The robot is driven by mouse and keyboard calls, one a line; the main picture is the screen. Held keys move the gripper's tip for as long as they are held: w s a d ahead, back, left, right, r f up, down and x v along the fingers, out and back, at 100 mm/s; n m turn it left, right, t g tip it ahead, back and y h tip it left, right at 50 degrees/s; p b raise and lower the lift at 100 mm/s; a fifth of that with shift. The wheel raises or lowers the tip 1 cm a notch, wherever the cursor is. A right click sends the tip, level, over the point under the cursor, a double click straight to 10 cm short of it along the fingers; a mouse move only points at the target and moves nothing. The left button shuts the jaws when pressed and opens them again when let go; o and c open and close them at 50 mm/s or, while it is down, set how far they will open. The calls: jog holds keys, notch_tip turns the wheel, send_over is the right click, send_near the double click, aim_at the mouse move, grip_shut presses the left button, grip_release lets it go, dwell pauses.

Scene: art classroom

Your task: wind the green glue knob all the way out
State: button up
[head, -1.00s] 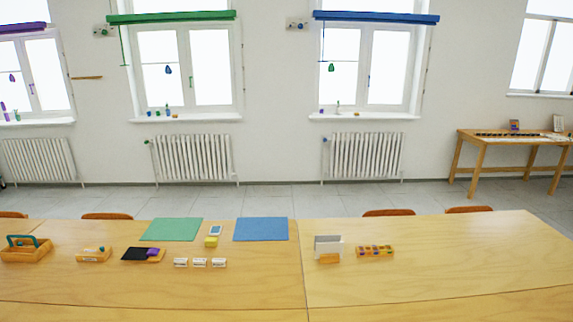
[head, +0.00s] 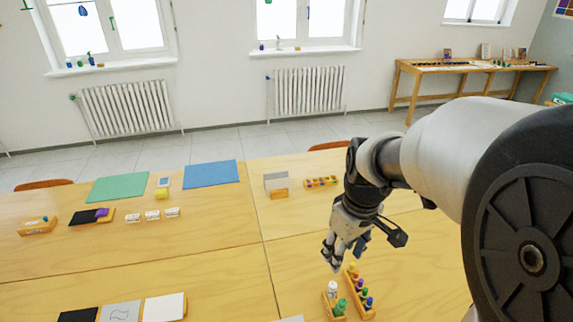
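A small wooden holder (head: 331,311) stands at the bottom of the head view, with a white-topped item (head: 332,288) and a green item (head: 341,306) in it. The green item may be the glue with the green knob, but it is too small to tell. My gripper (head: 336,264) points down just above and behind this holder, apart from the green item. It looks empty, but its finger opening is not clear at this angle.
A second wooden rack (head: 366,309) with several coloured pieces stands close on the right. Black, grey and white sheets (head: 164,307) lie at the front left. The table's middle is clear.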

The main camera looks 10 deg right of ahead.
jog(key=w+d+f+n+g, duration=0.1)
jog(key=w+d+f, duration=0.3)
jog(key=f, duration=0.2)
jog(key=n+g+p, duration=0.1)
jog(key=n, duration=0.1)
send_near(343, 302)
jog(key=shift+y, duration=0.4)
jog(key=f+b, duration=0.1)
jog(key=f, duration=0.2)
jog(key=f+b, duration=0.1)
jog(key=f, duration=0.1)
jog(key=f+b, duration=0.1)
jog(key=f, duration=0.2)
jog(key=shift+s+f, duration=0.25)
jog(key=shift+f, duration=0.05)
grip_shut()
